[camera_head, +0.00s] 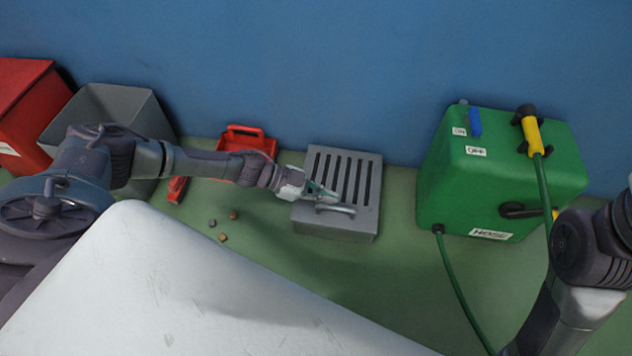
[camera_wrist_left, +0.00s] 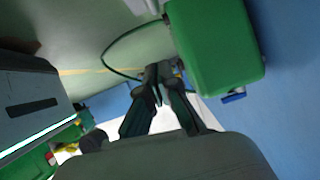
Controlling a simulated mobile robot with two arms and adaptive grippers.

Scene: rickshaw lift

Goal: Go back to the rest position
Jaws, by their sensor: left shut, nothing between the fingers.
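My left gripper (camera_head: 328,192) reaches in from the left, over the front part of the grey slotted box (camera_head: 345,175). It is shut and empty, close to the box's metal handle (camera_head: 337,209); I cannot tell whether they touch. In the left wrist view its two fingers (camera_wrist_left: 157,90) are together with nothing between them. Part of my right arm shows at the right edge of the head view, but its gripper is out of the picture.
A green box (camera_head: 455,185) with a hose (camera_head: 545,185) and a yellow handle (camera_head: 532,135) stands right; it also shows in the left wrist view (camera_wrist_left: 215,45). A grey bin (camera_head: 95,105), red box (camera_head: 25,100) and red dustpan-like item (camera_head: 247,140) stand left. Several small bits lie on the floor.

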